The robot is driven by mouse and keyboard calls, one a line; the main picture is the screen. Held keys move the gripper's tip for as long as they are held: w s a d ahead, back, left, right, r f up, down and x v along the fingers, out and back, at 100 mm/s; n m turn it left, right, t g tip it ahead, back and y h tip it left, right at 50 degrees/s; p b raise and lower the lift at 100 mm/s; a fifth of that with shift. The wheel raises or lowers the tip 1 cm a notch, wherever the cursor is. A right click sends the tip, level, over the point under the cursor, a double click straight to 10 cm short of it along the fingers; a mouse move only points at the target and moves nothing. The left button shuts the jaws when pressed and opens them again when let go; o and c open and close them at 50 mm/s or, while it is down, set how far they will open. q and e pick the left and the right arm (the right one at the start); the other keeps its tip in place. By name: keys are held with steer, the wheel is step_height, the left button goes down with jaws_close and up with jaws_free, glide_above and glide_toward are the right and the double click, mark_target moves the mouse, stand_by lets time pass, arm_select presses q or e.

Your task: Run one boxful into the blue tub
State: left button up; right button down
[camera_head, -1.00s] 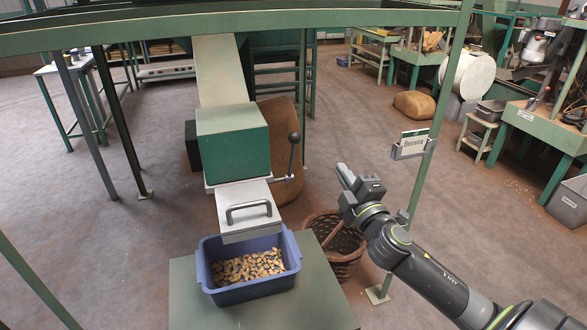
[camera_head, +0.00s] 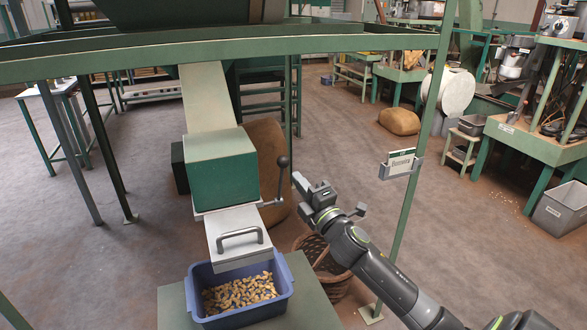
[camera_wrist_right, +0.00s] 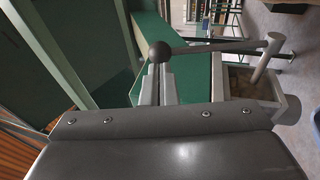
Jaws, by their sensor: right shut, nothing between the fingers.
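The blue tub (camera_head: 238,319) stands under the spout and holds a layer of nuts (camera_head: 240,293). Above it is the green metering box (camera_head: 222,170), fed by a pale chute (camera_head: 208,97). A metal flap with a bar handle (camera_head: 238,242) covers the outlet. A lever with a dark ball knob (camera_head: 283,162) stands upright at the box's right side. My right gripper (camera_head: 298,181) is shut and empty, just right of the lever. In the right wrist view, the knob (camera_wrist_right: 159,52) appears right at the shut fingertips (camera_wrist_right: 160,72); contact is unclear. My left gripper is out of view.
A green stand (camera_head: 310,300) carries the tub. A wicker basket (camera_head: 325,262) is on the floor behind my right arm. A green post (camera_head: 420,150) with a label holder (camera_head: 399,165) rises right of the gripper. A sack (camera_head: 266,150) stands behind the box.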

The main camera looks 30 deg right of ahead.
mark_target(287, 166)
steer(key=shift+p+x, duration=0.3)
steer(key=shift+x, duration=1.25)
